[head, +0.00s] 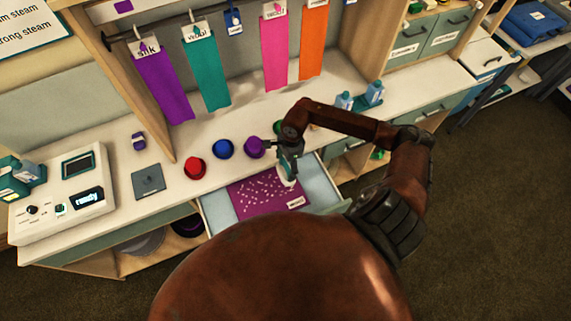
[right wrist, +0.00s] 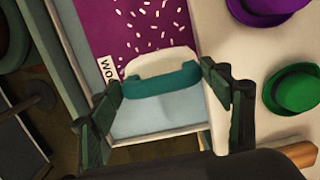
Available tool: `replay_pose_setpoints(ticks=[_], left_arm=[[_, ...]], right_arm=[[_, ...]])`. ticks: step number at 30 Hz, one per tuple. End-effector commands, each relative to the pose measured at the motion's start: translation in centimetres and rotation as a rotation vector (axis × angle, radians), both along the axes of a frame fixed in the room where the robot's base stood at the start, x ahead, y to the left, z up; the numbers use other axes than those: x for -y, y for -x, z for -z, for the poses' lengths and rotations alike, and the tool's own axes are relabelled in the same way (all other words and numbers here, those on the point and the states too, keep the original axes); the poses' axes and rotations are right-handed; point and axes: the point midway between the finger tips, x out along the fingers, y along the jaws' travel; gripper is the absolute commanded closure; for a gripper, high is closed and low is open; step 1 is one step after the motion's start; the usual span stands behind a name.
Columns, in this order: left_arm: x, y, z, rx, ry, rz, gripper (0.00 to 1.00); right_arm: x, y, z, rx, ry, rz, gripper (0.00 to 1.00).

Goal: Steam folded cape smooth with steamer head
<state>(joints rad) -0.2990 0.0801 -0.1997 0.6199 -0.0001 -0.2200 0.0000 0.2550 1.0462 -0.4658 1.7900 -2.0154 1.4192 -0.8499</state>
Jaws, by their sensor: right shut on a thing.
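The folded purple cape (head: 258,193) with white flecks lies flat in an open drawer (head: 215,212). A white label on it shows "WO" in the right wrist view, where the cape (right wrist: 135,25) fills the top. My right gripper (head: 288,168) is shut on the steamer head (head: 288,182), which has a teal handle and a whitish front. The steamer head (right wrist: 160,78) spans between the fingers (right wrist: 163,95) in the right wrist view. It is over the cape's right end; I cannot tell whether it touches the cloth. My left gripper is not in view.
A white console (head: 62,190) reading "ready" stands at the left of the counter. A grey square pad (head: 148,181), red (head: 195,167), blue (head: 222,149) and purple (head: 254,147) hats line the counter behind the drawer. Coloured cloth strips (head: 163,85) hang above.

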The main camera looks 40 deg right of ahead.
Motion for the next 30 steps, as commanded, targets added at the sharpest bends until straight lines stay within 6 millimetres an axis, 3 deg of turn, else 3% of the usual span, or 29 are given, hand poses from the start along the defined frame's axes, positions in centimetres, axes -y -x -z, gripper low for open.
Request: replay_pose_setpoints(ticks=[16,30], left_arm=[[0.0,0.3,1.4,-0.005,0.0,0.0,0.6],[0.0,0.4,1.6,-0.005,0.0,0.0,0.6]], right_arm=[[0.0,0.0,2.6,0.001,-0.001,0.001,0.73],[-2.2,-0.6,2.5,0.002,-0.002,-0.001,0.73]])
